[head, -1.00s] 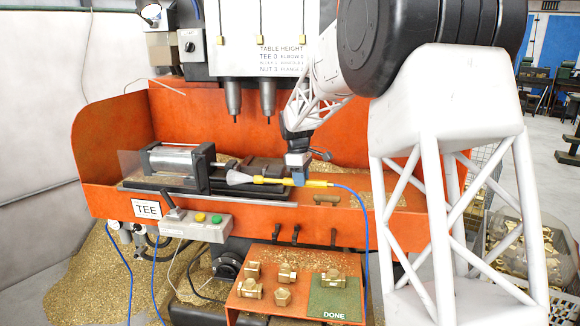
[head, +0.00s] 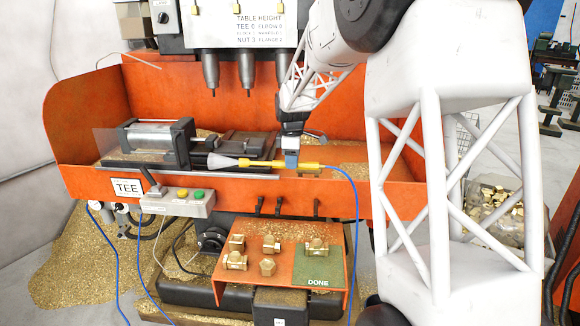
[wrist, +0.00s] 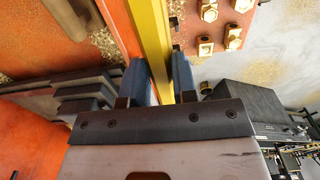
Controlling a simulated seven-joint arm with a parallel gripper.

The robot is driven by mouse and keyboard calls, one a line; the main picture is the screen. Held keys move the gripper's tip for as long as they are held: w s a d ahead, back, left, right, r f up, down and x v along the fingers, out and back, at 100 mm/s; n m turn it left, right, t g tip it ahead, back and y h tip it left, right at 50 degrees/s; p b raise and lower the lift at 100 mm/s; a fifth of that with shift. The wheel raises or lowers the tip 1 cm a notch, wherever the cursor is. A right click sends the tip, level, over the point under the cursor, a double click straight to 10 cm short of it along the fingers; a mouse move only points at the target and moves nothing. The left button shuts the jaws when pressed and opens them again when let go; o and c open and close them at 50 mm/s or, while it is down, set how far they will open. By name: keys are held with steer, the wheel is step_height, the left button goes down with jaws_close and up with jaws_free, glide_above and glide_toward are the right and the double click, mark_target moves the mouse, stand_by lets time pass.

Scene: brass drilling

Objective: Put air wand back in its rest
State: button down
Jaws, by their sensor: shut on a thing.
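The air wand (head: 312,165) is yellow, with a pale cone nozzle (head: 222,161) at its left end and a blue hose (head: 355,200) at its right. My gripper (head: 291,160) is shut around the wand's yellow body and holds it roughly level over the front of the orange tray. In the wrist view the yellow wand (wrist: 155,40) runs between the two blue fingers of my gripper (wrist: 160,78). Several dark hooks (head: 278,206) stick out below the tray's front edge. I cannot tell which part is the wand's rest.
A clamp with a cylinder (head: 150,137) lies in the orange tray (head: 90,120), left of the wand. Drill spindles (head: 246,72) hang behind. Below, several brass fittings (head: 270,243) sit on an orange shelf with a green DONE pad (head: 318,272).

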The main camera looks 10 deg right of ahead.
steer(key=shift+s, duration=0.1)
steer(key=s+f, duration=1)
steer(key=s, duration=0.5)
steer(key=shift+s+a+f, duration=0.3)
steer(key=shift+s+a, duration=0.05)
steer(key=shift+w, duration=0.1)
steer(key=w+f, duration=0.1)
steer(key=w, duration=1.4)
steer(key=shift+w+d+f, duration=0.3)
steer(key=shift+w+d, duration=0.05)
steer(key=shift+w, duration=0.05)
steer(key=shift+f, duration=1.75)
steer(key=shift+f, duration=0.1)
steer(key=c, duration=0.9)
jaws_free()
